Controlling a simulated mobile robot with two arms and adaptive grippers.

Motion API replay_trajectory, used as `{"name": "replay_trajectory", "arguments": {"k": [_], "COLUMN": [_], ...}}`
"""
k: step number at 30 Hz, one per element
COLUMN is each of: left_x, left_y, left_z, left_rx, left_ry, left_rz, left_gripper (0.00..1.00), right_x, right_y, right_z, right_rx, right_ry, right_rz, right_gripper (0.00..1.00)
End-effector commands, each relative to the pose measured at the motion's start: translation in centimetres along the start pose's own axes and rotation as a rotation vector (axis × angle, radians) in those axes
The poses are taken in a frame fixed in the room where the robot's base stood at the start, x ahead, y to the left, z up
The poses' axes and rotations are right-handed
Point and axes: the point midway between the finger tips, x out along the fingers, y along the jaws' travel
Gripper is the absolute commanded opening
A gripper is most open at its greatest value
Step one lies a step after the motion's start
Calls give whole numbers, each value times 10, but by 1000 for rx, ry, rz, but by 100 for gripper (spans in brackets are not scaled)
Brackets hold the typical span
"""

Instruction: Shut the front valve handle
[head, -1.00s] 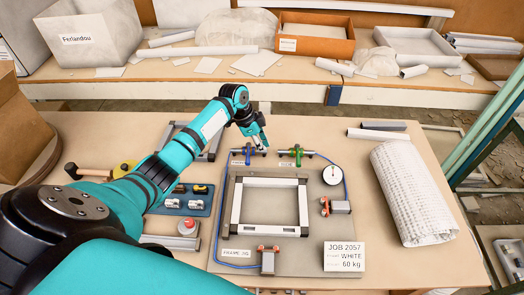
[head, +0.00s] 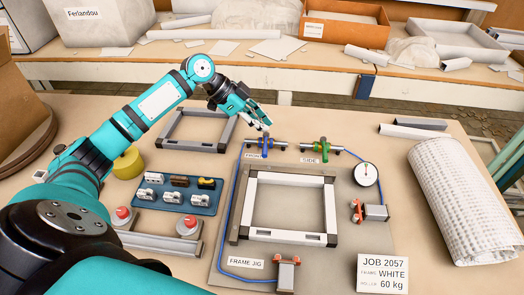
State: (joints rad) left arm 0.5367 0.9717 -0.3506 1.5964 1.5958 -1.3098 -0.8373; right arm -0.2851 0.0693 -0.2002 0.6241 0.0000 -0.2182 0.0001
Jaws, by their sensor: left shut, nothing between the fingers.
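The front valve's blue handle (head: 264,145) sits on a small pipe fitting behind the frame jig, above a label (head: 254,156) that seems to read "FRONT". A green valve handle (head: 323,149) stands to its right, above a "SIDE" label (head: 310,160). My left gripper (head: 266,124) is shut and empty, just above and behind the blue handle. Whether its fingertips touch the handle I cannot tell. My right gripper is not in view.
A white frame (head: 333,207) lies in the jig, with red-tipped clamps (head: 287,274) around it and a round gauge (head: 365,174) at right. A blue tray (head: 176,197) of small parts lies left. A mesh roll (head: 462,200) lies far right.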

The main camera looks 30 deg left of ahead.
Motion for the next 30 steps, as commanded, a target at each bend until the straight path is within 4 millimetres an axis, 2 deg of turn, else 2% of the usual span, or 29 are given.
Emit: {"name": "replay_trajectory", "arguments": {"k": [4,7,12,18,24,30], "left_x": [9,23,59,101,83,79], "left_y": [3,3,3,3,2,2], "left_z": [-2,-3,-4,-4,24,32], "left_rx": [-1,-1,-2,-1,-3,0], "left_ry": [10,11,11,9,5,7], "left_rz": [8,8,9,8,5,4], "left_gripper": [0,0,0,0,0,0], "right_x": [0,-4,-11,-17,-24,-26], "right_y": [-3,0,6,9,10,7], "right_z": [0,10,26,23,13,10], "right_rx": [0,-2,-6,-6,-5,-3], "right_ry": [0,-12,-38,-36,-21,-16], "right_rz": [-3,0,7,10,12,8], "right_gripper": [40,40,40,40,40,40]}}
